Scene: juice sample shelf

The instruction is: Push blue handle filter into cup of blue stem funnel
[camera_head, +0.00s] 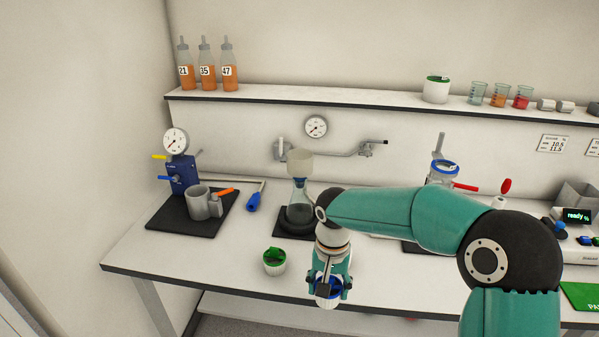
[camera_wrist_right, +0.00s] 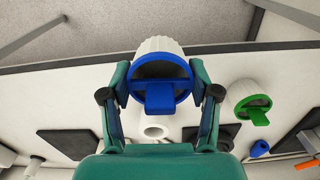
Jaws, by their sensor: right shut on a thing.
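My right gripper (camera_head: 330,287) is shut on the blue handle filter (camera_head: 327,298), a white ribbed cylinder with a blue handled top. It holds the filter near the table's front edge. In the right wrist view the filter (camera_wrist_right: 158,78) sits between the fingers. The blue stem funnel (camera_head: 300,163) has a cream cup and a blue stem, and stands upright in a glass flask behind and left of the gripper. A pale round shape behind the filter in the right wrist view seems to be its cup (camera_wrist_right: 155,131); the gripper partly hides it. My left gripper is not in view.
A green handle filter (camera_head: 274,262) stands left of my gripper. A blue pump with a gauge (camera_head: 183,172) and a grey mug (camera_head: 201,203) stand on a dark mat at left. Another apparatus (camera_head: 443,172) is behind my right arm. Bottles and beakers line the shelf (camera_head: 330,100).

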